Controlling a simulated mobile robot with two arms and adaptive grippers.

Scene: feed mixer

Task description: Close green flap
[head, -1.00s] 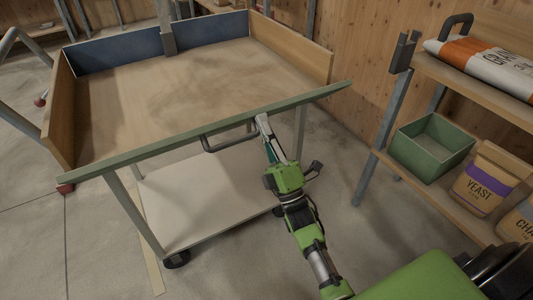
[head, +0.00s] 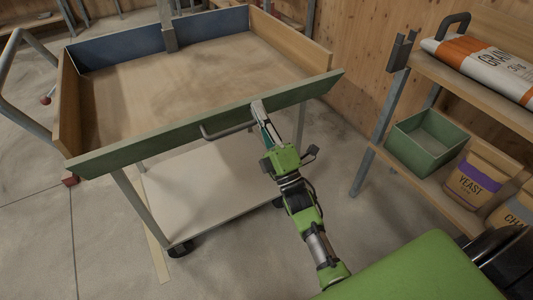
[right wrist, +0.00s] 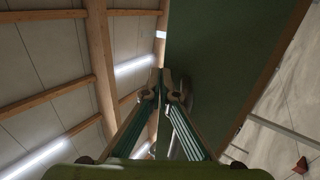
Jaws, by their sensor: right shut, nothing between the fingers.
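The green flap (head: 180,132) runs along the near side of a wooden-walled box on a cart. Its outer face shows as a band, tilted, with a dark bar handle (head: 222,134) on it. In the right wrist view the flap (right wrist: 220,65) fills the upper right as a large dark green panel. My right gripper (head: 257,104) is shut and empty, with its fingertips at the flap just right of the handle. In the wrist view its closed fingertips (right wrist: 164,78) overlap the flap's edge; contact is hard to confirm. My left gripper is out of view.
The box floor (head: 190,85) is bare, with a blue back wall (head: 125,50). The cart has a lower shelf (head: 205,190). At right, a wooden shelf rack holds a green bin (head: 415,155), a yeast bag (head: 478,180) and a large sack (head: 480,65). Floor between is clear.

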